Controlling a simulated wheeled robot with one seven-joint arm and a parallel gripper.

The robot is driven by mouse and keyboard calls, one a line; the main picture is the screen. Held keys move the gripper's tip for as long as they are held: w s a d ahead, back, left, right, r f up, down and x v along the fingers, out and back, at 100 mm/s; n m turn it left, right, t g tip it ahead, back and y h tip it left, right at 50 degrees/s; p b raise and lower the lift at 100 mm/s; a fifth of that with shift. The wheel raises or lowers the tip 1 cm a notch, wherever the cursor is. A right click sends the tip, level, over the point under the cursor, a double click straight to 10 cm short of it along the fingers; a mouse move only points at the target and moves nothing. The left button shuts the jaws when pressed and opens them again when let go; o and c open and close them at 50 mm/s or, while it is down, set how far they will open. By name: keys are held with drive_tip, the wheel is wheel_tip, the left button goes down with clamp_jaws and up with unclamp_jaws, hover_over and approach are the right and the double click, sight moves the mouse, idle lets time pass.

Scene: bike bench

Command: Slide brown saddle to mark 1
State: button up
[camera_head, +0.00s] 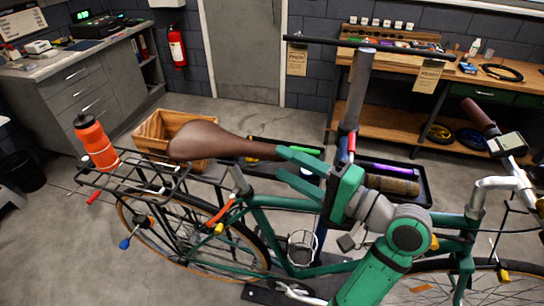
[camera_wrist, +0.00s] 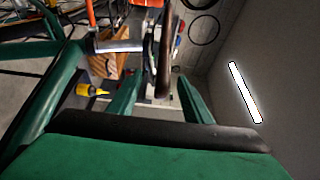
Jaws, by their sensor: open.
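The brown saddle (camera_head: 210,141) sits on top of the green bicycle's seat post (camera_head: 240,183), its nose pointing right toward my gripper. My gripper (camera_head: 281,161) is open, its green fingers reaching left at the saddle's nose. In the wrist view the saddle (camera_wrist: 164,55) appears edge-on, ahead of and between the open fingers (camera_wrist: 159,80). I cannot tell whether a finger touches it. The silver seat post (camera_wrist: 118,46) shows left of the saddle there. No mark labelled 1 is readable in either view.
A rear rack (camera_head: 130,175) with an orange bottle (camera_head: 96,142) lies left of the saddle. A wooden crate (camera_head: 150,134) stands on the floor behind. The handlebar (camera_head: 500,183) is at the right.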

drive_tip(key=shift+v, duration=1.55)
drive_tip(key=shift+w, duration=0.1)
